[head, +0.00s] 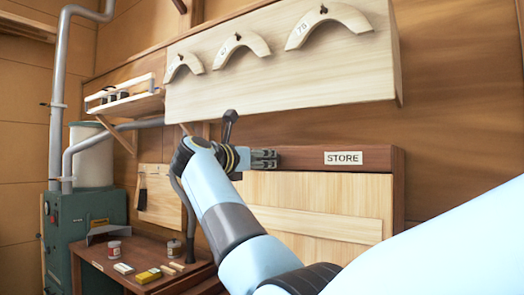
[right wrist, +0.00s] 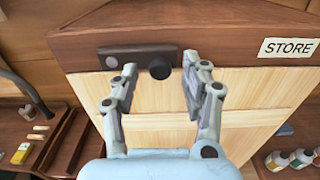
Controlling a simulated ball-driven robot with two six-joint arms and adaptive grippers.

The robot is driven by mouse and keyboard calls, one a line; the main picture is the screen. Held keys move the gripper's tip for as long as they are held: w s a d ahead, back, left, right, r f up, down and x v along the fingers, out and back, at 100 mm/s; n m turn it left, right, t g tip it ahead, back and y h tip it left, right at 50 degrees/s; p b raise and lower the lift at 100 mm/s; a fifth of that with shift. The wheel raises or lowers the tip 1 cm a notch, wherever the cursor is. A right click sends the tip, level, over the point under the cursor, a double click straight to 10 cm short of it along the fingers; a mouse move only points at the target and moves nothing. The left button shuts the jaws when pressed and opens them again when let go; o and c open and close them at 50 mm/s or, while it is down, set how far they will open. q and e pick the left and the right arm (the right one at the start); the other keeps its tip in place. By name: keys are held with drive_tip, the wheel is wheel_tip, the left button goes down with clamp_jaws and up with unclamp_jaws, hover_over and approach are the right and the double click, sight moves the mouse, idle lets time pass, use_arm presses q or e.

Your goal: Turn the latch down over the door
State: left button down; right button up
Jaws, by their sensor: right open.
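The latch (right wrist: 140,54) is a dark bar lying level on the front of the brown top rail (right wrist: 225,30), in the right wrist view. A round pin (right wrist: 111,61) shows at its left end and a black knob (right wrist: 160,69) stands out at its right end. The pale wooden door (right wrist: 155,110) is below it; it also shows in the head view (head: 330,195). My right gripper (right wrist: 160,76) is open, with one finger on each side of the knob, and grips nothing. In the head view my right gripper (head: 268,158) hides the latch. My left gripper is not in view.
A STORE label (head: 343,157) is on the rail to the right. A pale board (head: 290,75) with several curved wooden pieces hangs above. A bench (head: 150,265) with tins and small blocks is at lower left, beside a green machine (head: 70,235).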

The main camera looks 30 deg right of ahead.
drive_tip(key=shift+x, duration=0.85)
clamp_jaws()
